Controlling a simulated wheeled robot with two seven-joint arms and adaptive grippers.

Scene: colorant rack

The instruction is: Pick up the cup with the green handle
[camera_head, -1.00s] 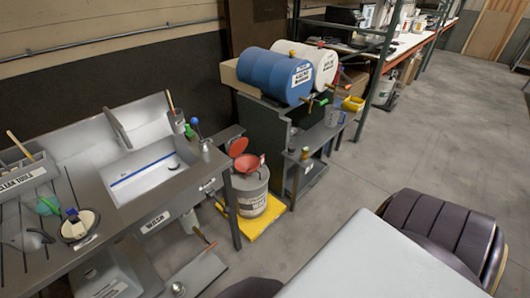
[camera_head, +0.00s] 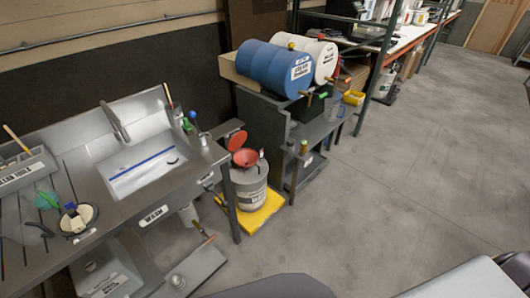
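Two drums, one blue (camera_head: 268,68) and one white (camera_head: 324,56), lie on their sides on a dark stand. The blue drum's tap has an orange handle (camera_head: 315,94). A green tap handle (camera_head: 322,96) shows close to it. A small greyish cup (camera_head: 336,104) stands on the shelf below the taps, on the right. I cannot make out its handle or its colour. Neither of my grippers is in view.
A grey bench with a sink (camera_head: 143,170) fills the left. A waste can (camera_head: 249,185) with a red funnel (camera_head: 245,158) stands on a yellow base (camera_head: 262,212). The floor (camera_head: 400,180) at right is clear.

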